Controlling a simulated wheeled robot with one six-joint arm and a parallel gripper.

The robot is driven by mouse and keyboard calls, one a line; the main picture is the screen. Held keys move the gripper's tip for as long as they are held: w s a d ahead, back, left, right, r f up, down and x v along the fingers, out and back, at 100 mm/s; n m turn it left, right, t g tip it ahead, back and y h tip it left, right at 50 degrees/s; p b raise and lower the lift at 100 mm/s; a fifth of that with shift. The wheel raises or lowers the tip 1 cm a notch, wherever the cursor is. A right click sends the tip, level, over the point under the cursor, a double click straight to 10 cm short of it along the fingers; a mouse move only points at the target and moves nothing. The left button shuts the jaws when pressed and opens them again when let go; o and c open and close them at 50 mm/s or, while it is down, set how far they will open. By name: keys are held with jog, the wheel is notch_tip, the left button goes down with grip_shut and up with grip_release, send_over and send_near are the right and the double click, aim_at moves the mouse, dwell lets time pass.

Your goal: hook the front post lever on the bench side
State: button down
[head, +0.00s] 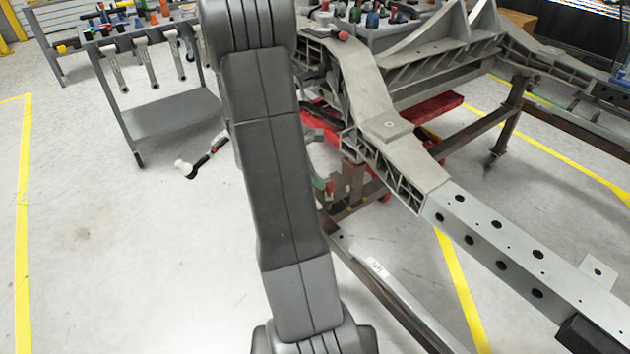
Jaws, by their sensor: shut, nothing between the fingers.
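A thin black lever-like part (207,157) with a red band and a pale end sticks out to the left from behind my arm, on the side of the tool bench. It may be the front post lever, but its root is hidden by my arm. Brown steel fixture posts (348,188) stand just right of my arm, under the grey chassis casting (385,100). A small green and red part (324,184) shows beside them. My gripper cannot be made out in the head view. My own dark arm covers the middle of the picture.
A tool bench (170,110) with hanging tools and a lower shelf stands at the upper left. A grey chassis rail (515,250) with holes runs to the lower right. The floor (120,240) at left is clear, with yellow lines.

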aim_at(331, 190)
jog(key=d+n, duration=0.1)
jog(key=d+n+t+b, duration=0.1)
jog(key=shift+s+d+f+n+y+b, duration=0.1)
jog(key=shift+s+f+n+y+b, duration=0.1)
jog(key=shift+s+n+y+b, duration=0.1)
jog(key=shift+d+r+n+t+y+b, duration=0.1)
jog(key=shift+d+n+t+y+b, duration=0.35)
jog(key=shift+d+n+t, duration=0.5)
jog(key=shift+w+d+n, duration=0.15)
jog(key=shift+d+n, duration=0.1)
jog(key=shift+d, duration=0.05)
jog(key=shift+d+r, duration=0.1)
